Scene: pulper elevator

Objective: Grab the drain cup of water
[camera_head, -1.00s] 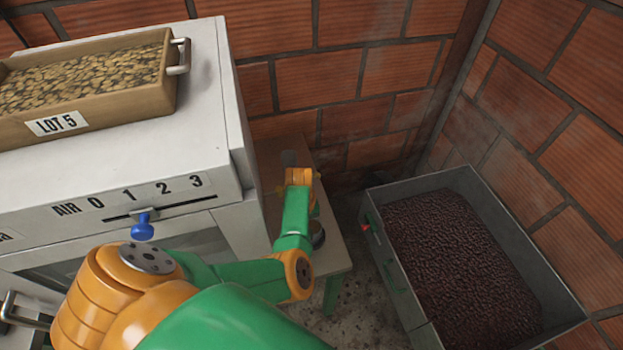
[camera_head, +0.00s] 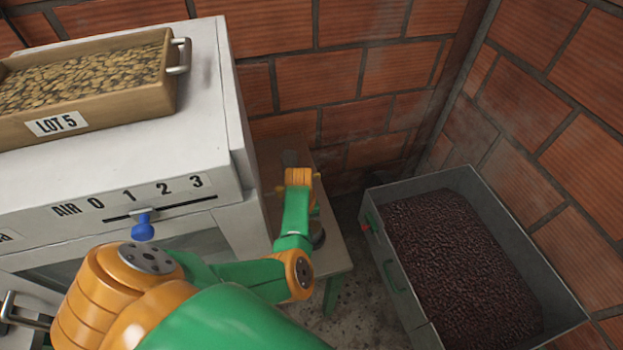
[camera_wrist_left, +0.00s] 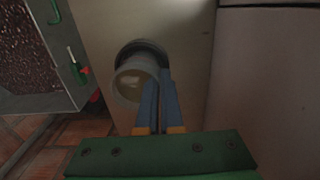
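The drain cup (camera_wrist_left: 130,84) is a pale, round, open-topped cup in the left wrist view, with what looks like liquid inside. It overlaps a dark round ring or base (camera_wrist_left: 141,48) on a light tabletop. My left gripper (camera_wrist_left: 159,80) has its two blue fingers close together at the cup's right side. One finger overlaps the rim and the other is just outside it, so the cup wall appears to be between them. In the head view my left arm reaches over the small table, and its own links hide the cup and fingertips. My right gripper is not in view.
The small table (camera_head: 333,258) stands between the white machine (camera_head: 130,190), with its blue-knobbed AIR slider (camera_head: 143,230), and a grey metal bin (camera_head: 376,243) of dark beans. A wooden LOT 5 tray (camera_head: 95,113) sits on the machine. Brick walls close off the back and right.

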